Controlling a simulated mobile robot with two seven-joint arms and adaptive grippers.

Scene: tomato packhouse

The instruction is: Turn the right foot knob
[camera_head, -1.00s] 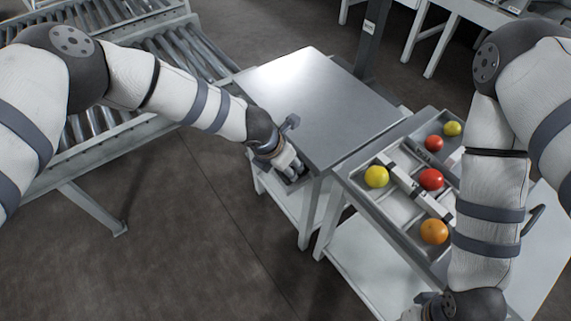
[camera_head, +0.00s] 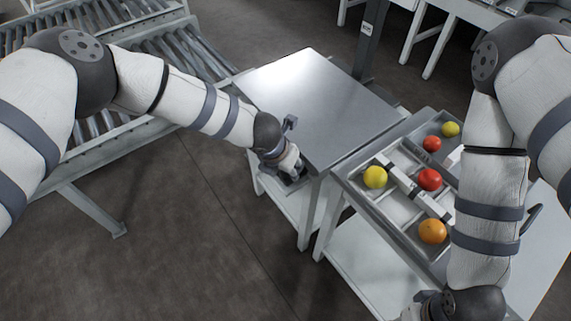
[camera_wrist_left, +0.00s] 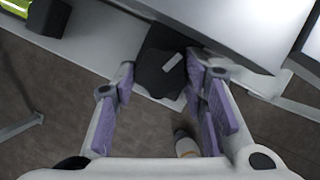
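A dark lobed knob (camera_wrist_left: 150,72) with a pale mark on it shows in the left wrist view, beside the pale edge of the table. My left gripper (camera_wrist_left: 160,84) is open, with purple finger pads on the left and right of the knob. There are gaps between the pads and the knob, so I cannot see a grip on it. In the head view my left gripper (camera_head: 288,168) is low at the near left corner of the metal table (camera_head: 320,105), and the knob is hard to make out there. My right gripper's fingers are out of view.
A grey tray (camera_head: 345,178) with yellow, red and orange fruit stands to the right on a white-shelved stand. A roller conveyor (camera_head: 160,95) lies at the left. The dark floor (camera_head: 180,240) in front is clear. A dark box (camera_wrist_left: 48,17) shows in the left wrist view.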

